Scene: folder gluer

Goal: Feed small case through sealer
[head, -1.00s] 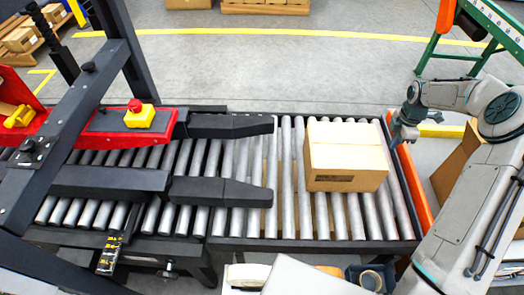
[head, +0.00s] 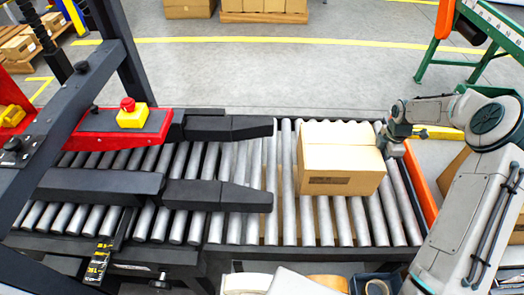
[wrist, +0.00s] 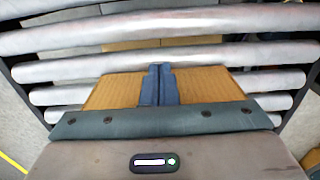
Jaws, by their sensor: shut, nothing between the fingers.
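A small closed cardboard case (head: 340,165) sits on the infeed rollers, a little right of the sealer's guide arms. The sealer (head: 110,125) is at the left, with a red body and two dark guide arms (head: 225,195) along the rollers. My gripper (head: 391,143) is at the right side of the case, close against it or touching; I cannot tell which. In the wrist view its blue fingers (wrist: 157,85) are together with nothing between them, and brown cardboard (wrist: 110,91) shows on both sides of them.
Roller conveyor (head: 285,225) runs left into the sealer, with an orange end bar (head: 423,190) at the right. A yellow emergency-stop box (head: 132,115) is on the sealer. A green-framed conveyor (head: 480,30) stands at the back right. Tape and bins (head: 375,283) lie at the front edge.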

